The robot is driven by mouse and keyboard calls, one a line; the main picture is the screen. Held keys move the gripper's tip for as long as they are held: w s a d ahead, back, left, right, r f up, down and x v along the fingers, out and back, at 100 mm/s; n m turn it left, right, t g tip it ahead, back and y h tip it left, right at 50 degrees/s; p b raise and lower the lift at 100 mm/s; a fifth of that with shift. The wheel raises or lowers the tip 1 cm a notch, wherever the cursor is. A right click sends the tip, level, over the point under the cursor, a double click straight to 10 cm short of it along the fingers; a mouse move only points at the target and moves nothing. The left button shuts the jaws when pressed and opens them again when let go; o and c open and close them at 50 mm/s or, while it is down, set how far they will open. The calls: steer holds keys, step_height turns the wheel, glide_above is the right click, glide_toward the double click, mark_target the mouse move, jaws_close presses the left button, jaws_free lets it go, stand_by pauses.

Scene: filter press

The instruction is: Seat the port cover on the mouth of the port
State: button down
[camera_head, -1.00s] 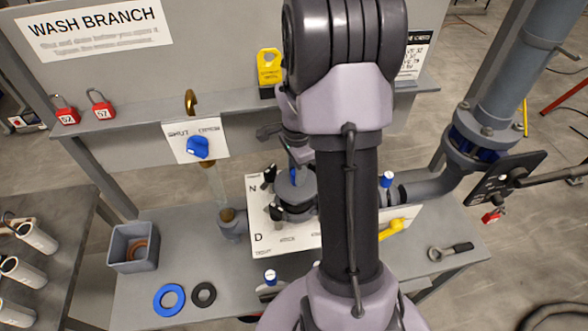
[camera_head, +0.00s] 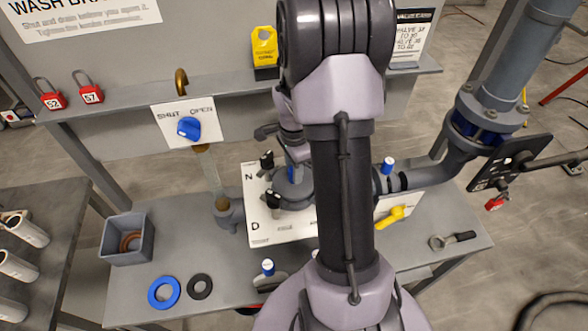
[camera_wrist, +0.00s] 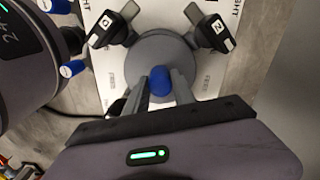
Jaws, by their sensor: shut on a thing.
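The port cover (camera_wrist: 160,50) is a grey disc with a blue knob (camera_wrist: 160,80). My gripper (camera_wrist: 161,84) is shut on the knob, one finger on each side. In the head view the cover (camera_head: 290,190) is over the port on the white plate, partly behind my arm. The port's mouth is hidden under the cover, so I cannot tell whether the cover touches it. Two black swing clamps with white labels, D (camera_wrist: 108,30) and N (camera_wrist: 207,30), stand beside the disc, turned outward.
The white plate (camera_head: 258,232) lies on a grey bench. A blue ring (camera_head: 163,292), a black ring (camera_head: 200,287) and a grey bin (camera_head: 127,240) are at the left.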

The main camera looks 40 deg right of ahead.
steer(key=shift+f+b, duration=0.35)
steer(key=shift+f, duration=0.05)
steer(key=c, duration=1)
jaws_free()
step_height(320, 180, up, 18)
steer(key=p, duration=0.3)
steer(key=shift+f, duration=0.25)
steer(key=s+a+f+n+t+b, duration=0.2)
steer(key=s+a+f+n+b, duration=0.1)
steer(key=a, duration=0.6)
steer(key=s+a+f+n+t+y+b, duration=0.1)
steer(key=s+a+f+n+t+b, duration=0.1)
steer(key=s+a+n+b, duration=0.3)
steer(key=s+a+f+n+t+y+b, duration=0.1)
steer(key=s+a+f+n+b, duration=0.3)
steer(key=a+n+b, duration=0.5)
steer(key=a+f+b, duration=0.1)
steer(key=a, duration=0.3)
steer(key=shift+s+a+t+b, duration=0.2)
steer(key=shift+t+b, duration=0.2)
